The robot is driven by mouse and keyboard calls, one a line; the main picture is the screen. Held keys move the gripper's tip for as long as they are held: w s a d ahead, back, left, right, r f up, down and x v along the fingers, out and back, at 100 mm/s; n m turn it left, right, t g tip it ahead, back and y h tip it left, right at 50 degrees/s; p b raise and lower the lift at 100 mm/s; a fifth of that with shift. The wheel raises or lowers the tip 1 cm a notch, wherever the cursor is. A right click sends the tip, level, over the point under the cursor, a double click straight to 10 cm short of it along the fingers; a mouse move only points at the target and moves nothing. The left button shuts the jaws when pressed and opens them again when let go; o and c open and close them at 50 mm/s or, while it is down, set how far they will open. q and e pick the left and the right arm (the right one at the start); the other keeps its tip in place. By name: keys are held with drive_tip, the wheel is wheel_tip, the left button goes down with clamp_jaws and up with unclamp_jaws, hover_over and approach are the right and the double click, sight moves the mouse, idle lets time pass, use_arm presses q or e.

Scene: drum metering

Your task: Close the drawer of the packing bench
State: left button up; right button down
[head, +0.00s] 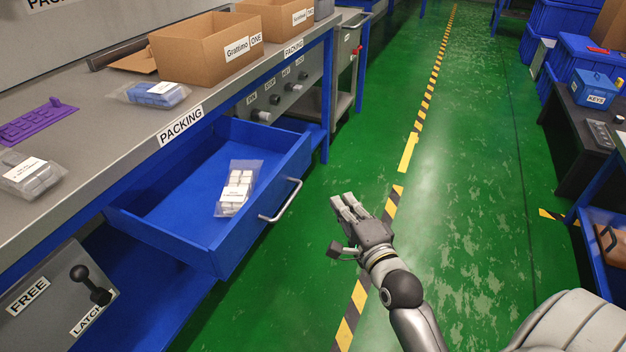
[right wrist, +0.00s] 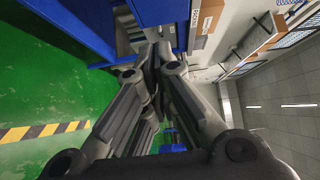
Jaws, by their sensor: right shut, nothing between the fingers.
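The blue drawer (head: 160,208) of the packing bench (head: 125,120) is pulled out over the green floor in the head view. A clear bag with white pieces (head: 238,188) lies inside it. Its silver bar handle (head: 281,202) is on the drawer's front, facing right. My right gripper (head: 342,205) is shut and empty, to the right of the handle and apart from it. The right wrist view shows its closed fingers (right wrist: 155,65), with blue bench parts (right wrist: 160,12) beyond. My left gripper is not in view.
A latch panel with a black lever (head: 90,286) is left below the drawer. Cardboard boxes (head: 205,48), bagged parts and a purple piece (head: 38,121) lie on the bench top. Green floor (head: 325,150) is clear before the drawer. A dark table (head: 585,125) and blue crates stand right.

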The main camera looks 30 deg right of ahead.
drive_tip(key=b, duration=0.1)
approach(304, 158)
drive_tip(key=s+d, duration=0.3)
use_arm(q)
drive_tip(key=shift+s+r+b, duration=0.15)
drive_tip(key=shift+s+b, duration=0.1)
drive_tip(key=shift+b, duration=0.55)
use_arm(e)
drive_tip(key=w, duration=0.2)
drive_tip(key=w+a, duration=0.1)
drive_tip(key=w, duration=0.2)
drive_tip(key=w+a, duration=0.1)
drive_tip(key=w, duration=0.1)
drive_tip(key=shift+w+a+f, duration=0.1)
drive_tip(key=shift+w+a, duration=0.15)
